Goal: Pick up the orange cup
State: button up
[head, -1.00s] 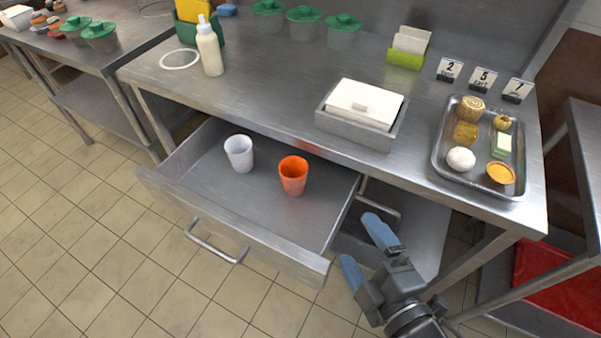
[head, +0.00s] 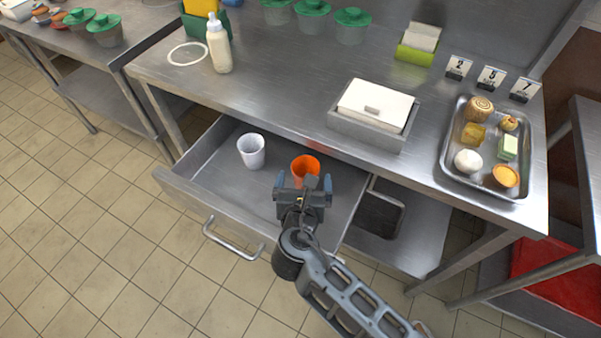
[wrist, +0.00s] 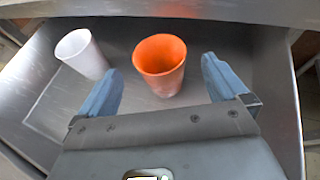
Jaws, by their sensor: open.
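The orange cup (head: 304,168) stands upright in the open metal drawer (head: 215,188), its lower part hidden behind my gripper in the head view. My gripper (head: 304,183) is open and empty, over the drawer, just on the near side of the cup. In the wrist view the orange cup (wrist: 160,64) stands just beyond and between the two blue fingertips of my gripper (wrist: 163,75). The fingers do not appear closed on it.
A white cup (head: 251,151) stands in the drawer left of the orange one. The counter edge (head: 300,144) runs above the drawer's back. A lidded box (head: 375,112) and a food tray (head: 455,172) are on the counter.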

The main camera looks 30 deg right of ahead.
aim_at(306, 160)
jog(key=x, duration=0.7)
jog(key=shift+w+d+r, duration=0.15)
jog(key=shift+w+d, duration=0.05)
jog(key=shift+w, duration=0.2)
jog(key=c, duration=1)
